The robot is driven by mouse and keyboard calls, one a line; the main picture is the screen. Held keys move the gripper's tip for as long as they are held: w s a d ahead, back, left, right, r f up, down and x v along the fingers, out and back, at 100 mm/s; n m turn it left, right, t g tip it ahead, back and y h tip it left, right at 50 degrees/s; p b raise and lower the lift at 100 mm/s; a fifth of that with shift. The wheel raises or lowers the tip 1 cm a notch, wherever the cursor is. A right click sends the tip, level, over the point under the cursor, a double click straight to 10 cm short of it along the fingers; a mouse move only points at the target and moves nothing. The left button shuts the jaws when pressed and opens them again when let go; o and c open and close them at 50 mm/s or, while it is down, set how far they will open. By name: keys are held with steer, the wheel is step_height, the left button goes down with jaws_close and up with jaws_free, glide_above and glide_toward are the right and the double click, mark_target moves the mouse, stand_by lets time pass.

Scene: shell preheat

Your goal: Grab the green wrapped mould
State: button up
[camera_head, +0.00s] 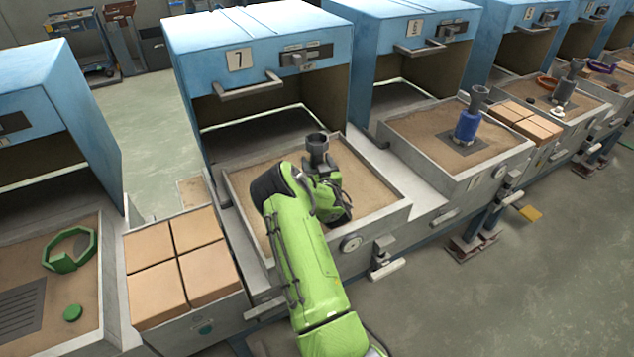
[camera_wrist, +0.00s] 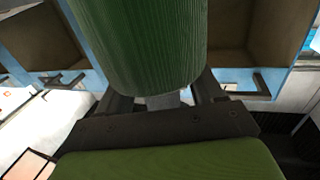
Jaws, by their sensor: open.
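The green wrapped mould (camera_wrist: 140,40) fills the upper middle of the wrist view, close in front of my gripper (camera_wrist: 162,98). My jaws are open, with one finger showing on each side of the mould's near end. I cannot tell whether they touch it. In the head view my gripper (camera_head: 328,188) is over the sand tray (camera_head: 379,182) of station 7. A dark cup (camera_head: 317,146) shows upright just beyond it, apparently on top of the mould. The mould's green body is hidden there by my arm and gripper.
Blue oven 7 (camera_head: 262,56) stands open behind the tray. A blue wrapped mould (camera_head: 467,126) stands in the right-hand tray. Tan blocks (camera_head: 179,264) sit left of my tray.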

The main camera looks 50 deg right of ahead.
jaws_close()
steer(key=shift+r, duration=0.1)
stand_by(0.4)
